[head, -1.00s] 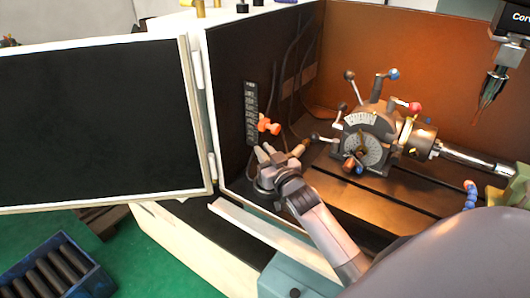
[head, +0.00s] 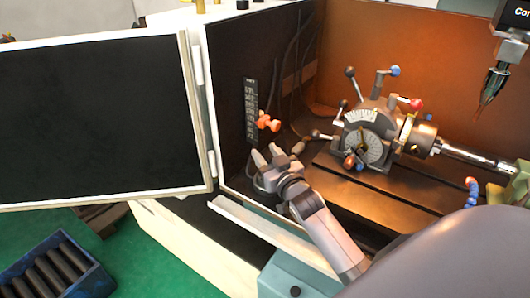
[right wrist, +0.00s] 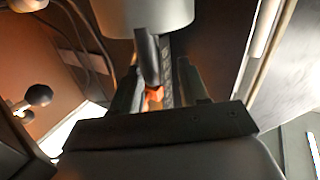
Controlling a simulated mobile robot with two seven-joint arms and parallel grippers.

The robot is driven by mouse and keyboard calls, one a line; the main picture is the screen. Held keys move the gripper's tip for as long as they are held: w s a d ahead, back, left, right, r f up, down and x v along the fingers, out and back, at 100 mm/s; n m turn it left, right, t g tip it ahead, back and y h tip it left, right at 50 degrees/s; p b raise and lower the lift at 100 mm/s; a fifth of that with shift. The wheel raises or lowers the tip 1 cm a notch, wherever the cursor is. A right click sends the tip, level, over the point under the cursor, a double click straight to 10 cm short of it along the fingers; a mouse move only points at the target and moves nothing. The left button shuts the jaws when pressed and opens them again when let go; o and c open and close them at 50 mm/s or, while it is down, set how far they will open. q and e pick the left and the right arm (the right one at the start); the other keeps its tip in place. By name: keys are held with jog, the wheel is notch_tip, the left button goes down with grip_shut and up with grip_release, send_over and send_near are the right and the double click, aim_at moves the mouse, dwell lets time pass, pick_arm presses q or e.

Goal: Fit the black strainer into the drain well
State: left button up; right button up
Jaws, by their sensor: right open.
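I cannot make out the black strainer or the drain well in either view. My right gripper (head: 268,155) is open inside the machine enclosure, at the near left corner, below an orange-red handle (head: 268,123) on the dark wall. I see nothing held between its fingers. In the right wrist view its dark fingers (right wrist: 160,90) stand apart, with the orange-red handle (right wrist: 153,94) showing between them in the background. A pale grey cylinder fills the top of that view (right wrist: 145,14); I cannot tell what it is. My left gripper is not in view.
The indexing chuck (head: 370,138) with ball-ended levers stands on the slotted table (head: 385,190) to the right. A dark-panelled door (head: 95,120) stands open at left. A blue crate (head: 90,278) of dark bars is on the green floor. A nozzle (head: 493,82) hangs at upper right.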

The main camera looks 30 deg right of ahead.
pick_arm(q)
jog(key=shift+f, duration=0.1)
pick_arm(e)
jog(key=shift+s+a, duration=0.2)
jog(key=shift+s, duration=1.25)
jog(key=shift+s+a, duration=0.15)
jog(key=shift+s, duration=1.3)
